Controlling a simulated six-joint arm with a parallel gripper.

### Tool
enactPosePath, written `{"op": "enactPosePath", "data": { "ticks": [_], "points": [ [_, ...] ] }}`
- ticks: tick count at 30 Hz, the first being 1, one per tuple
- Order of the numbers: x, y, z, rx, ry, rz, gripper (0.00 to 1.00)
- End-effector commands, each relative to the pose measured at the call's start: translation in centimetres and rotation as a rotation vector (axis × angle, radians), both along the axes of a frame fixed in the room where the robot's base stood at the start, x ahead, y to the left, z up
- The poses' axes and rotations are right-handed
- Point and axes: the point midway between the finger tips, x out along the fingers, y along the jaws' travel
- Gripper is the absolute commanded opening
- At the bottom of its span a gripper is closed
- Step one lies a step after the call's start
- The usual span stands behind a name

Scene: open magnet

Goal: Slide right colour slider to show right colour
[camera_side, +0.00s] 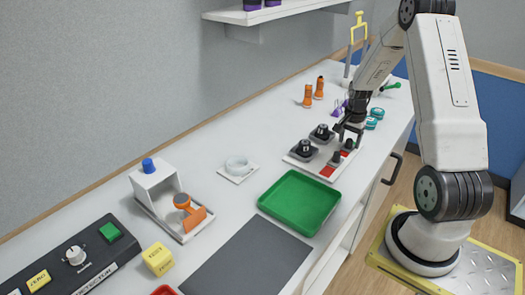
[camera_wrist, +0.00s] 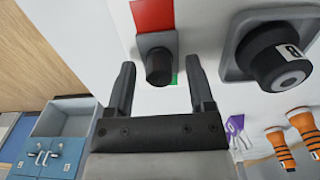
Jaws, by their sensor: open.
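The white panel (camera_side: 300,164) carries two dark round knobs and two small black sliders. The right slider (camera_side: 348,145) is under my gripper, with a red patch (camera_side: 344,154) beside it; the other slider (camera_side: 336,157) has a larger red patch (camera_side: 327,171). In the wrist view a black slider handle (camera_wrist: 158,66) shows, with red (camera_wrist: 152,15) on one side and a sliver of green (camera_wrist: 174,79) on the other. My gripper (camera_side: 347,131) is open; in the wrist view its fingers (camera_wrist: 160,76) stand either side of the handle, with gaps visible. Contact cannot be told.
A dark knob (camera_wrist: 276,55) stands beside the slider in the wrist view. The green tray (camera_side: 305,202) is in front of the panel.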

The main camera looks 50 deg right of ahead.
Motion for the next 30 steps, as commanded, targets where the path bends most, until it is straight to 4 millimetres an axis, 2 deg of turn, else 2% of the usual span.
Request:
{"op": "enactPosePath", "data": {
  "ticks": [10,11,15,17,30],
  "points": [
    [0.02,-0.03,-0.3,-0.001,-0.001,0.0,0.69],
    [0.02,-0.03,-0.3,-0.001,-0.001,0.0,0.62],
    [0.02,-0.02,-0.29,-0.001,-0.001,0.0,0.18],
    [0.02,-0.02,-0.29,-0.001,-0.001,0.0,0.0],
    [0.08,-0.03,-0.26,-0.002,-0.002,0.0,0.0]
  ]
}}
